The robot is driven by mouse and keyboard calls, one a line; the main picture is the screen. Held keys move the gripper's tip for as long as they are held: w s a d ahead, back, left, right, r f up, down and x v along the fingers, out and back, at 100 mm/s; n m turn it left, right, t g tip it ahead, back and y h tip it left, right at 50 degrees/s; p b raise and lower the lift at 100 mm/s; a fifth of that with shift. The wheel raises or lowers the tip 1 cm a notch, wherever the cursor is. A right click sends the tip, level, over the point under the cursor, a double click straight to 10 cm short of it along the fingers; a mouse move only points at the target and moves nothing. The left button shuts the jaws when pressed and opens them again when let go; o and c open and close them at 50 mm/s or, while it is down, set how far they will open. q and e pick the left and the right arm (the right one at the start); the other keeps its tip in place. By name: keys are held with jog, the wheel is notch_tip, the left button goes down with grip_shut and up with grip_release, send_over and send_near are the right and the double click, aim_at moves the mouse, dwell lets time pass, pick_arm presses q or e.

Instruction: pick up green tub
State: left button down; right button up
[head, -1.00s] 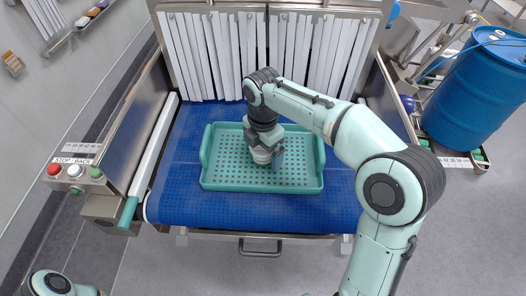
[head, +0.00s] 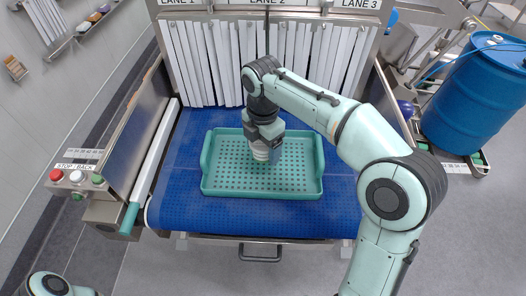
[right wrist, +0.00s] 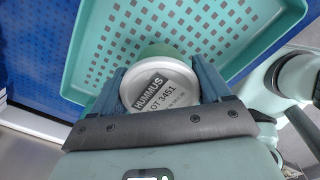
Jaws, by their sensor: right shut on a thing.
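The tub is in my right gripper (head: 266,148). In the right wrist view the tub (right wrist: 160,88) has a white lid with a label reading HUMMUS and LOT 3451, and a strip of green side shows beyond it. The two fingers press on opposite sides of the tub. In the head view the tub (head: 259,155) is partly hidden by the gripper, over the teal perforated tray (head: 297,189). I cannot tell how far its bottom is from the tray floor. My left gripper is out of view; only a bit of that arm shows at the bottom left.
The tray lies on a blue conveyor belt (head: 178,206) and looks otherwise empty. White strip curtains (head: 200,65) hang behind it. A button panel (head: 78,178) stands at the left, and a blue drum (head: 474,90) at the right.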

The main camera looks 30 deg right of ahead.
pick_arm(q)
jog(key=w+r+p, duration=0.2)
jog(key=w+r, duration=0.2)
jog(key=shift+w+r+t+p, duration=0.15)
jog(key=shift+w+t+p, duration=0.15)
jog(key=shift+p, duration=0.1)
pick_arm(e)
notch_tip(320, 180, up, 16)
jog(key=shift+f, duration=0.15)
jog(key=o, duration=0.5)
jog(key=shift+w, duration=0.15)
jog(key=c, duration=0.9)
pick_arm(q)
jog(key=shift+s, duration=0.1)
pick_arm(e)
jog(key=shift+o, duration=0.2)
